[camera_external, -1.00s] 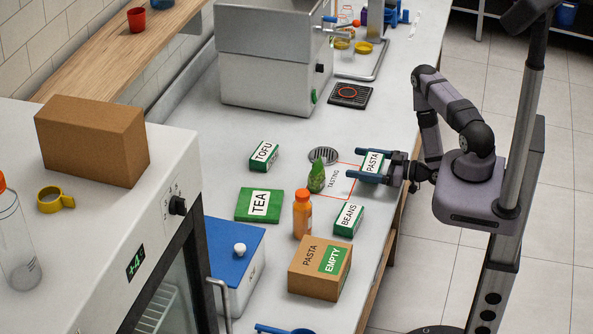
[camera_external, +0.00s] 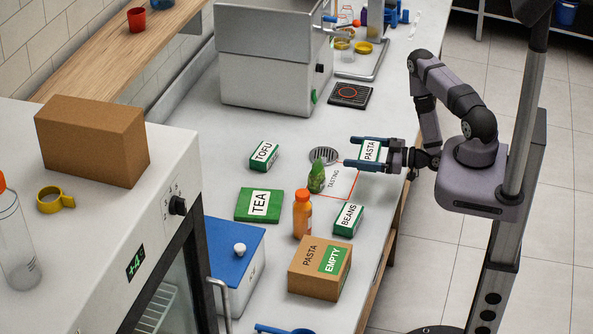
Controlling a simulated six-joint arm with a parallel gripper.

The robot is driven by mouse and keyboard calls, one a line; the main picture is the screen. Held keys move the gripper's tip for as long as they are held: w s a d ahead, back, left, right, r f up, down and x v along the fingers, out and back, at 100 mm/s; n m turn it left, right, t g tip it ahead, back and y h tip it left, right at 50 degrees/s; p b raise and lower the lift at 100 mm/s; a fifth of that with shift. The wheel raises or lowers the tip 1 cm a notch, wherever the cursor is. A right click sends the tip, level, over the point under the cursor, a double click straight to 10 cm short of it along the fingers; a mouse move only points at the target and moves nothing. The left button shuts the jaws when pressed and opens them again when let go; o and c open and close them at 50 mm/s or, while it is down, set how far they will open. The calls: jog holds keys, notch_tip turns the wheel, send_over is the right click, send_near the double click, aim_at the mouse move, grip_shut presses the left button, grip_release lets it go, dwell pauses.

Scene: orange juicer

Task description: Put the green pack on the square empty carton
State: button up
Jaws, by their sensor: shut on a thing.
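The green and white pack labelled PASTA (camera_external: 370,150) is between the two blue fingers of my gripper (camera_external: 350,151), which is shut on it. It is over the right edge of the counter, above and right of the red-outlined TASTING square (camera_external: 341,181). I cannot tell how high it is held. The brown carton labelled PASTA and EMPTY (camera_external: 314,275) stands at the front of the counter, well below my gripper in the picture. Other green packs lie on the counter: TOFU (camera_external: 264,155), TEA (camera_external: 258,204) and BEANS (camera_external: 348,219).
An orange-capped bottle (camera_external: 302,214) stands just behind the carton. A blue-lidded box (camera_external: 228,250) is left of the carton. A grey machine (camera_external: 268,75) stands at the back.

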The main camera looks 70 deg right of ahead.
jog(key=w+a+r+n+g+y+b, duration=0.2)
jog(key=a+n+y, duration=0.25)
jog(key=a, duration=0.65)
jog(key=w+a+r+n+g+y+b, duration=0.1)
jog(key=w+a+r+n+g+y, duration=0.3)
jog(key=a, duration=0.7)
jog(key=s+a+r+n+g+y+b, duration=0.1)
jog(key=s+a+r+n+g+y, duration=0.15)
jog(key=a, duration=0.65)
jog(key=s+a+r+n+g+y+b, duration=0.1)
jog(key=s+a+r+g+y, duration=0.2)
jog(key=a, duration=0.5)
jog(key=s+a+r+n+g+y+b, duration=0.1)
jog(key=s+a+r+n, duration=0.2)
jog(key=a, duration=0.6)
jog(key=m+t, duration=0.2)
send_over(312, 265)
notch_tip(312, 265, down, 5)
jog(key=shift+f+p, duration=0.9)
jog(key=shift+f, duration=4.15)
jog(key=shift+f, duration=0.15)
jog(key=o, duration=0.7)
jog(key=shift+f, duration=0.1)
jog(key=o, duration=0.3)
jog(key=shift+o, duration=0.2)
